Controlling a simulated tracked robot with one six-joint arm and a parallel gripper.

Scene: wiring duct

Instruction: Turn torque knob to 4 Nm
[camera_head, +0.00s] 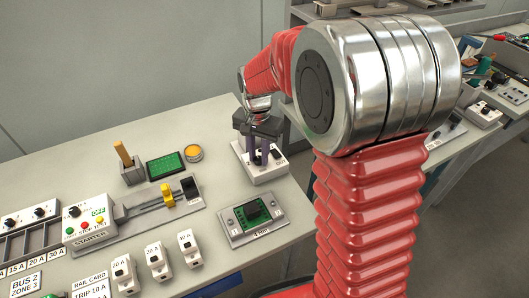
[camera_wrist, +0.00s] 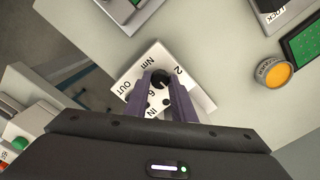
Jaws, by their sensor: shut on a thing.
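The torque knob (camera_wrist: 160,77) is a small black knob on a white box (camera_wrist: 138,70). In the wrist view the box face reads "Nm", "2", "6", "OUT" and "IN". My gripper (camera_wrist: 161,86) has its two purple fingers on either side of the knob, shut on it. In the head view my gripper (camera_head: 260,156) points down onto the white box (camera_head: 262,177) near the table's back right; the fingers hide part of the knob. The knob's pointer is too small and covered to read.
A board with a green plate (camera_head: 251,213) lies just in front of the box. The table's right edge is close by.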

